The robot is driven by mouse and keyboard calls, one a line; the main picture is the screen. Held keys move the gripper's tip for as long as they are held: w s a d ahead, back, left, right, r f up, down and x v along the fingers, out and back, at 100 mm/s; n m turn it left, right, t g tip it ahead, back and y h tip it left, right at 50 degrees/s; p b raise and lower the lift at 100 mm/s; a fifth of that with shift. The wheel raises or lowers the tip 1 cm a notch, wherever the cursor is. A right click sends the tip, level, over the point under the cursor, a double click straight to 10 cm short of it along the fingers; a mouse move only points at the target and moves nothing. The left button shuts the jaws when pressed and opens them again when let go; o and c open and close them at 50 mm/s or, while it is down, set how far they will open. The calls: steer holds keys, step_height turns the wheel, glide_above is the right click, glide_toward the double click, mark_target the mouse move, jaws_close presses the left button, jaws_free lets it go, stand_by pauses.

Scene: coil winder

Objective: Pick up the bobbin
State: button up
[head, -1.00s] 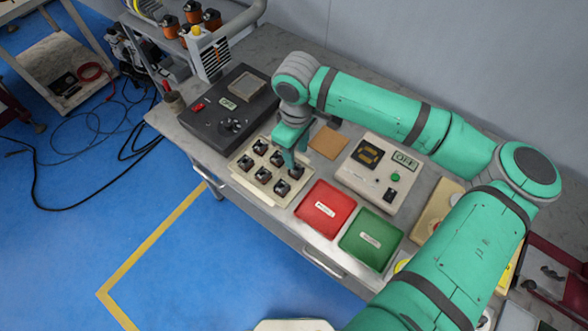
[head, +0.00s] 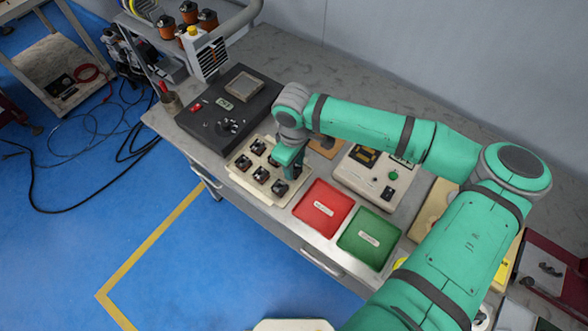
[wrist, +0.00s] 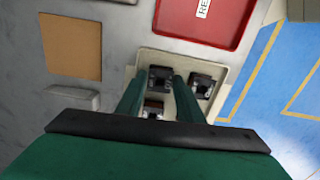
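Several small dark bobbins, such as one at the near edge (head: 279,187), stand in rows in a cream tray (head: 240,186) on the bench. My gripper (head: 290,168) is down over the right part of the tray and hides some of it. In the wrist view my gripper (wrist: 160,80) has its two green fingers apart. One bobbin (wrist: 159,77) shows between the fingertips, and another (wrist: 153,108) shows lower between the fingers. A third bobbin (wrist: 202,86) is just outside the right finger. Whether a finger touches a bobbin cannot be told.
A red tray (head: 323,209) and a green tray (head: 369,238) lie right of the bobbin tray. A black machine (head: 229,110) stands behind-left. A control box (head: 372,185) and a brown pad (wrist: 72,46) are behind-right. The bench's back strip is clear.

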steer(key=c, duration=0.5)
steer(key=shift+w+d, duration=0.1)
steer(key=shift+r, duration=0.25)
step_height(320, 180, up, 28)
steer(key=shift+f, duration=0.2)
